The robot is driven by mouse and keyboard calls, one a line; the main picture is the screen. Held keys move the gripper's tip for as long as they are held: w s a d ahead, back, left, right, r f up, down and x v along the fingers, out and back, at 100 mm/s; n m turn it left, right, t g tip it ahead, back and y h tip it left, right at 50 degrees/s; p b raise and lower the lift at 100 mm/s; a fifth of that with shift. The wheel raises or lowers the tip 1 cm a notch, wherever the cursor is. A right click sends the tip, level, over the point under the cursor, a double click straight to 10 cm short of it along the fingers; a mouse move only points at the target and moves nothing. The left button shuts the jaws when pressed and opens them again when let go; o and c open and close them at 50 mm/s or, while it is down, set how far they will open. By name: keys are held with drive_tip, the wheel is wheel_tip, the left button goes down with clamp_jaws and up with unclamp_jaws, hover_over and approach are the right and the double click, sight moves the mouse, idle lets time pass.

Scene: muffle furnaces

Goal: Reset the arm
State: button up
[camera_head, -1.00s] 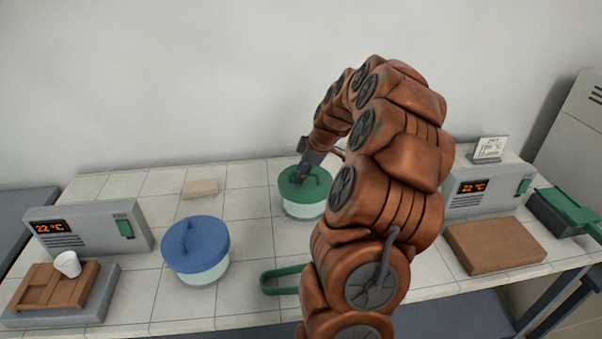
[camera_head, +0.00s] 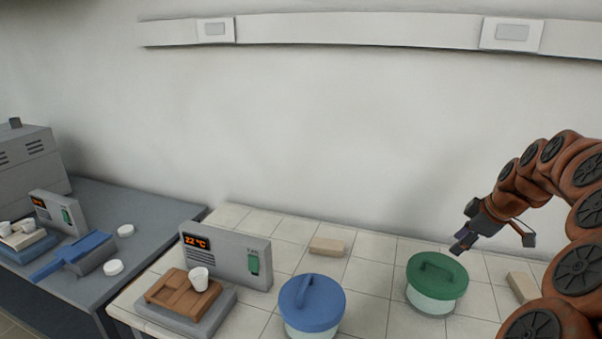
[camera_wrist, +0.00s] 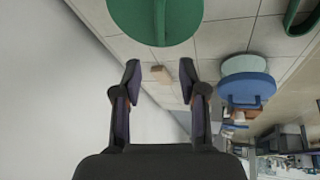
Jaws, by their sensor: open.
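My arm reaches in from the right edge of the head view. My gripper (camera_head: 497,238) is open and empty, above and behind the green-lidded jar (camera_head: 437,279) and apart from it. In the wrist view, my gripper's two fingers (camera_wrist: 158,80) are spread with nothing between them. The green lid (camera_wrist: 155,18) shows beyond the fingertips at the top of that view.
A blue-lidded jar (camera_head: 312,303) stands left of the green one. A beige block (camera_head: 327,246) lies behind them. A grey furnace unit (camera_head: 226,258) with a white crucible (camera_head: 199,279) on a brown block stands further left.

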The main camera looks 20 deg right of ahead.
drive_tip(key=s+a+m+g+y, duration=0.1)
drive_tip(key=s+a+g, duration=0.1)
drive_tip(key=a, duration=1.2)
drive_tip(key=s+a+m+g, duration=0.1)
drive_tip(key=s+a, duration=0.2)
drive_tip(key=a, duration=1)
drive_tip(key=s+a+f+m+g, duration=0.1)
drive_tip(key=s+a+m, duration=0.1)
drive_tip(key=s, duration=0.4)
drive_tip(key=s+a+f+m+g+h, duration=0.1)
drive_tip(key=s+a+f, duration=0.1)
drive_tip(key=s+a, duration=0.2)
drive_tip(key=s+a+f+m+g+h, duration=0.1)
drive_tip(key=s+a, duration=0.3)
drive_tip(key=s, duration=0.5)
drive_tip(key=shift+s+f+m+g, duration=0.35)
drive_tip(key=shift+f+m+g, duration=0.05)
drive_tip(key=shift+f+m, duration=0.4)
